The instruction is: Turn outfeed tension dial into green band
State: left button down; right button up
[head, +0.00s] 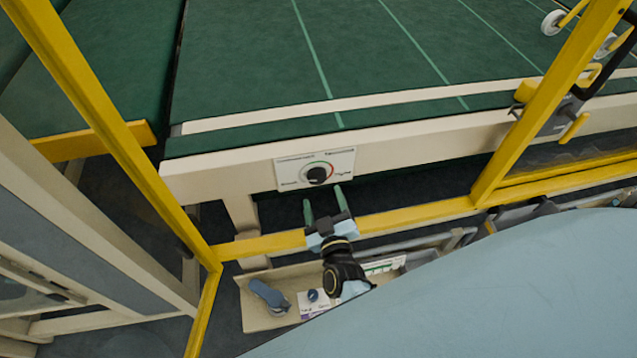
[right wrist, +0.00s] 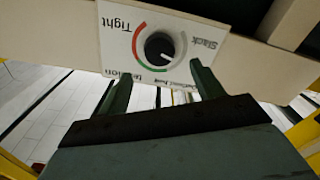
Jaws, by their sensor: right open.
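The tension dial is a black round knob (head: 317,175) on a white label plate (head: 342,162) fixed to the cream front beam. In the right wrist view the knob (right wrist: 160,48) appears upside down, with "Tight" by a red arc and "Slack" on the other side. A green arc (right wrist: 150,67) runs along the plate's lower part there. The knob's white pointer aims lower right, seemingly just off the green arc's end towards Slack. My right gripper (head: 324,198) is open and empty, its green fingers just short of the plate, apart from the knob. My left gripper is out of view.
A yellow guard rail (head: 415,215) runs below the beam, with yellow posts (head: 545,100) on either side. The right arm reaches past the rail. A cream tray (head: 257,318) below holds a blue-grey handle (head: 268,296) and a small blue knob (head: 313,295). A green bed lies behind.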

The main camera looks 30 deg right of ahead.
aim_at(317, 179)
jog(key=x, duration=0.6)
jog(key=shift+c, duration=0.4)
jog(key=c, duration=0.9)
